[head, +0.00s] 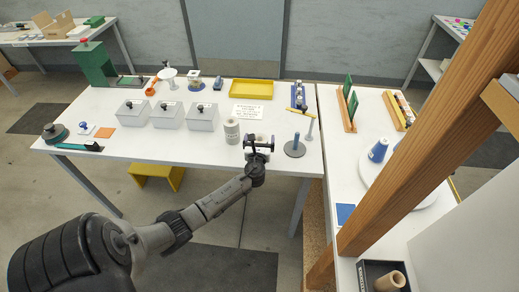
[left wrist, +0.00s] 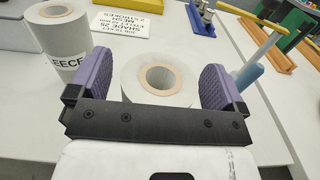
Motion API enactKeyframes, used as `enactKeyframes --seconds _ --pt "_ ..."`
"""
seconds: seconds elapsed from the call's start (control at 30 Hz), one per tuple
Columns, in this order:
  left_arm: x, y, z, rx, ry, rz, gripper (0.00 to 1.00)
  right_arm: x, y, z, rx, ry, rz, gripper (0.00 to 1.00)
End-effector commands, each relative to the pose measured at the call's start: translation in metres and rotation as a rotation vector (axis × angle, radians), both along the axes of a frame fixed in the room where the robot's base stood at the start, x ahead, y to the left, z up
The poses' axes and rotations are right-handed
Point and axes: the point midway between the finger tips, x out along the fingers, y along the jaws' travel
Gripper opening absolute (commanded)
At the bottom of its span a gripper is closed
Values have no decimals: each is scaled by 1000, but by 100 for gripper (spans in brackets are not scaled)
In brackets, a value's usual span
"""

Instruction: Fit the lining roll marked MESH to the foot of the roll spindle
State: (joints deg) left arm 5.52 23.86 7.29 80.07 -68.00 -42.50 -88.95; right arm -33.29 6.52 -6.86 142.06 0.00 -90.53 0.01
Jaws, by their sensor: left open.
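My left gripper (head: 258,143) is open at the front edge of the table. In the left wrist view, its two purple-padded fingers (left wrist: 158,82) stand on either side of an upright pale roll (left wrist: 128,77) with a brown core. Gaps show beside the roll, and its side marking is hidden. In the head view it is mostly behind the gripper. A second pale roll (head: 232,131), marked with letters ending "EECE" in the left wrist view (left wrist: 60,45), stands to the left. A blue post on a dark round base (head: 295,148), apparently the roll spindle, stands to the right.
A grey stand with a yellow arm (head: 301,114) rises behind the blue post. A printed card (head: 247,112) lies behind the rolls. Several lidded grey boxes (head: 168,118) stand left. A wooden post (head: 430,140) crosses the right side of the head view.

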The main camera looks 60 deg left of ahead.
Motion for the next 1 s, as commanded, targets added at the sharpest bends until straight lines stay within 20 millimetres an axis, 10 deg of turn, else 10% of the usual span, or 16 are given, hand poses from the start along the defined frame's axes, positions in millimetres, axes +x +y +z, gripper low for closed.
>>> enactKeyframes --seconds 1.0 --pt "0 0 0 1 -1 0 25 0 -2 0 -9 -1 6 43"
